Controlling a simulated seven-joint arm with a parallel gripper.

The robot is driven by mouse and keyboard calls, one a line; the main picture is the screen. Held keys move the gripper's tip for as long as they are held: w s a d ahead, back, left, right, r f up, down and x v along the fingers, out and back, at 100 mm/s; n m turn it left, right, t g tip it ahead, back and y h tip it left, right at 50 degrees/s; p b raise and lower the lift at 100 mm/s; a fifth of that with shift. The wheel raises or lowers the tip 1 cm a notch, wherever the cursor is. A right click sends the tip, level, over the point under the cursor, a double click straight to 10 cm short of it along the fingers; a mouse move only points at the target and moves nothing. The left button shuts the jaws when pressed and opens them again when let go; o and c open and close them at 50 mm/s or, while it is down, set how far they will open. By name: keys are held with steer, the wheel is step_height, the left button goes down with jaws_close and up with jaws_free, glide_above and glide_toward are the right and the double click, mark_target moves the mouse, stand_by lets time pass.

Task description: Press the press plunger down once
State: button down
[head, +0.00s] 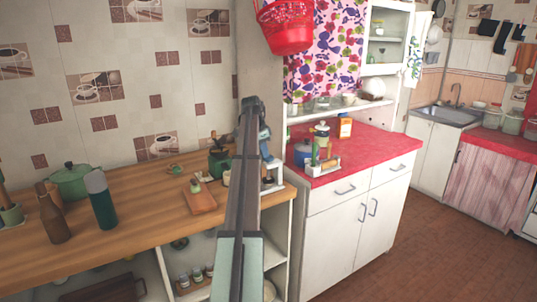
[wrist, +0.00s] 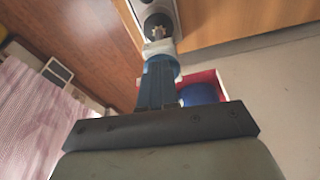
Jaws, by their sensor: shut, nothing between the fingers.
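I cannot tell for certain which item is the press. A small dark green upright device (head: 219,161) with a thin top part stands on the wooden counter, just left of my arm. A pale yellow vessel with a dark top (head: 321,134) stands on the red counter, right of my arm. In the wrist view my gripper (wrist: 158,70) has its dark fingers together with nothing held. In the head view my arm covers the middle, and the fingertips cannot be made out. No contact between gripper and plunger shows.
The wooden counter (head: 145,228) holds a green pot (head: 71,181), a brown bottle (head: 52,212), a dark green flask (head: 101,199) and a small board (head: 200,201). The red counter (head: 382,150) holds a blue pot (head: 303,152). A red bucket (head: 287,28) hangs above.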

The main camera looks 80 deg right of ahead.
steer(key=shift+w+a+r, duration=0.3)
steer(key=shift+w+a, duration=0.4)
steer(key=shift+w, duration=0.25)
steer(key=v, duration=1.3)
steer(key=shift+r, duration=0.4)
steer(key=shift+w+a, duration=0.1)
